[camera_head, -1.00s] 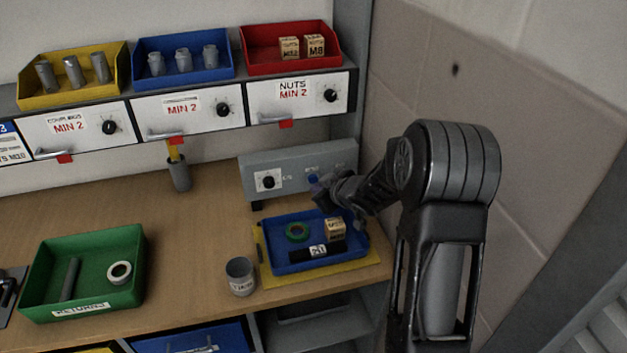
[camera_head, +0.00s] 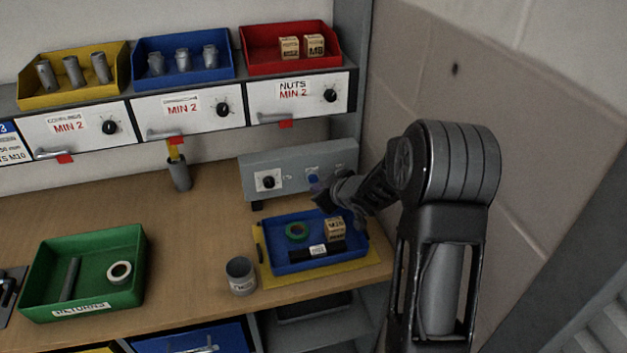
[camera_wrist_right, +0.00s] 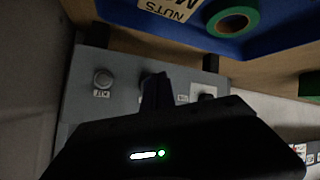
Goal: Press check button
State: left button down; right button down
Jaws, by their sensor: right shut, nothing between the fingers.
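The grey control panel (camera_head: 290,168) stands at the back right of the bench. It carries a dial (camera_head: 268,181) and a blue button (camera_head: 313,178); the label above the button is too small to read. My right gripper (camera_head: 322,190) is shut and empty, its tip close to the blue button. I cannot tell if it touches. In the right wrist view the panel appears upside down, and the dark fingers (camera_wrist_right: 158,93) cover its middle control. A silver round button (camera_wrist_right: 103,78) shows at the left there. My left gripper is not in view.
Below my right gripper, a blue tray (camera_head: 285,262) on a yellow mat holds a green ring and a box. A grey cup (camera_head: 241,274) stands left of it. A green returns tray (camera_head: 130,290) is at left. Drawers with coloured bins (camera_head: 185,103) line the back.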

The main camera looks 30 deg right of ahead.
jog(key=shift+w+d+p, duration=0.25)
jog(key=shift+w+p, duration=0.15)
jog(key=shift+w, duration=0.4)
dwell(1.0)
dwell(0.4)
jog(key=shift+s+a+b, duration=0.3)
jog(key=shift+s+b, duration=0.05)
jog(key=shift+s, duration=0.4)
jog(key=s, duration=0.1)
jog(key=s+a+b, duration=0.1)
jog(key=s, duration=0.2)
jog(key=shift+s+a+b, duration=0.3)
jog(key=shift+s, duration=0.1)
dwell(0.8)
